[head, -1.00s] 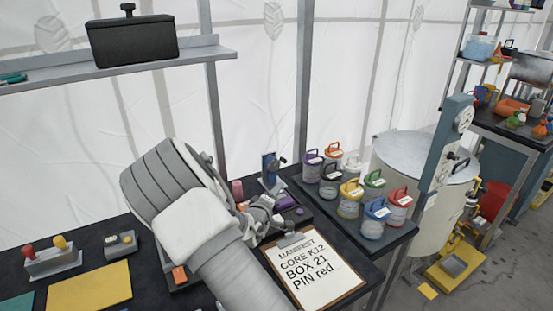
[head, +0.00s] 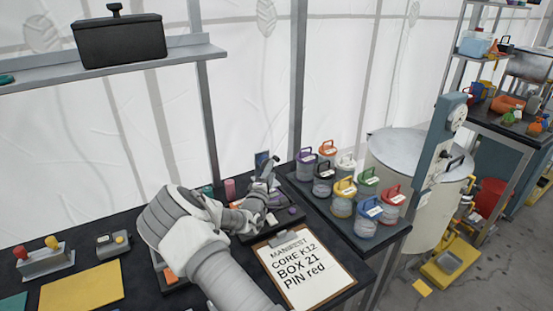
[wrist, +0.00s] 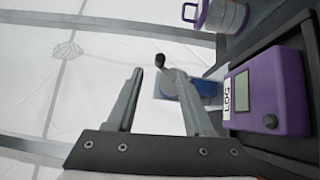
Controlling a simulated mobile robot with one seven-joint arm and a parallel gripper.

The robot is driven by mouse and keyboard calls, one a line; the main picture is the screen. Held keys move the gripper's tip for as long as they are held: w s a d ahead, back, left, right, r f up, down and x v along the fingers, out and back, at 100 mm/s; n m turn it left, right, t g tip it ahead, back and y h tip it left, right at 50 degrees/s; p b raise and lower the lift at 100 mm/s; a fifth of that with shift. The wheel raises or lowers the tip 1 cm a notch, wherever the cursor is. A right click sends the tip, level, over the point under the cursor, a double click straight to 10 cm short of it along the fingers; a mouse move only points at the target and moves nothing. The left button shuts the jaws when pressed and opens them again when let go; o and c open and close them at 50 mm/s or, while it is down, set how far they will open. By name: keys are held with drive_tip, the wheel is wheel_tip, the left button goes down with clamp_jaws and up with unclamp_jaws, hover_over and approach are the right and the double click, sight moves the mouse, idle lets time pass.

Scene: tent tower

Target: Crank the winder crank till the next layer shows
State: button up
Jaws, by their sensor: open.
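The winder (head: 261,157) is a small blue device at the back of the dark bench, partly hidden behind my gripper in the head view. In the wrist view the blue winder (wrist: 200,88) stands beyond my fingers. Its crank, a grey arm with a black knob (wrist: 160,60), shows between and just past the fingertips. My gripper (wrist: 158,74) is open, with nothing seen held between its fingers. In the head view my gripper (head: 268,168) is close in front of the winder; whether it touches the crank I cannot tell. No layer marking is readable.
A purple LOG box (wrist: 268,92) lies close right of my fingers in the wrist view. A manifest clipboard (head: 305,270) lies in front. A large pale drum (head: 405,185) stands beyond the bench.

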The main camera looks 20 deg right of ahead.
sight(277, 157)
drive_tip(key=x, duration=0.8)
clamp_jaws()
